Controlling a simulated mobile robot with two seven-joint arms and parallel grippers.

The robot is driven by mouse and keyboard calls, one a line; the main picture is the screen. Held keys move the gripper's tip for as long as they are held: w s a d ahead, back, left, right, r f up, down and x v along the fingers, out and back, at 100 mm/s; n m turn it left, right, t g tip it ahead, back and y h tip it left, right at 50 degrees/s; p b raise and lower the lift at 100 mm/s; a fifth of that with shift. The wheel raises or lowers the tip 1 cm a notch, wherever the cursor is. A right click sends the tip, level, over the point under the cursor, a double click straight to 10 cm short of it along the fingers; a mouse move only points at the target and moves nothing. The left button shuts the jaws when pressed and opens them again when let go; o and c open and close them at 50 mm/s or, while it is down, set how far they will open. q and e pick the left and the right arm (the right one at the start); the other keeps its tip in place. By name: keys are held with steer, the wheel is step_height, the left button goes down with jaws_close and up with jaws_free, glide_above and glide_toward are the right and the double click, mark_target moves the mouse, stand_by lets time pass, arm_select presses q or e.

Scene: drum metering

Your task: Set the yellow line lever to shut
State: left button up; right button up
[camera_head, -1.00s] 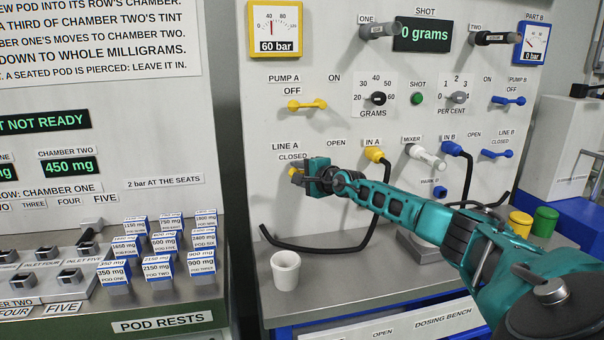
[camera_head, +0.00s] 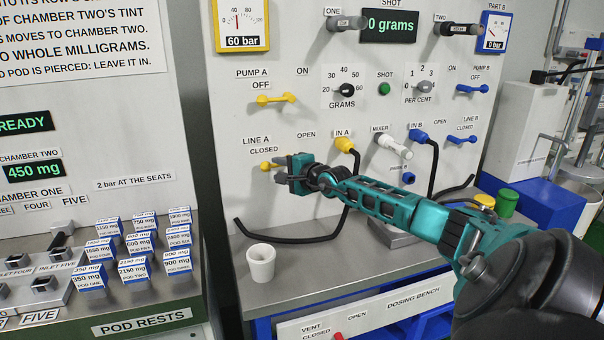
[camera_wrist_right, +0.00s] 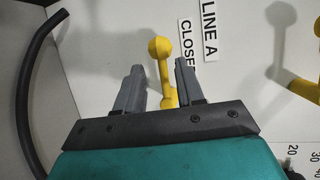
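The yellow line lever (camera_head: 265,166) is on the panel under the LINE A and CLOSED labels. Its ball end points left, to the CLOSED side, and part of it is hidden by my right gripper in the head view. My right gripper (camera_head: 281,174) is at the lever. In the right wrist view the lever (camera_wrist_right: 161,65) stands between the two spread fingers of the gripper (camera_wrist_right: 158,82), with a gap on the left finger's side and little room on the right finger's side. My left gripper is not in view.
The yellow pump A lever (camera_head: 276,99) is above. A black hose (camera_head: 290,239) hangs below the gripper, and a white cup (camera_head: 261,262) stands on the bench. The yellow IN A plug (camera_head: 344,144) is to the right.

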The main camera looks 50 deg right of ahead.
steer(key=v, duration=0.8)
steer(key=shift+p, duration=0.4)
stand_by(0.5)
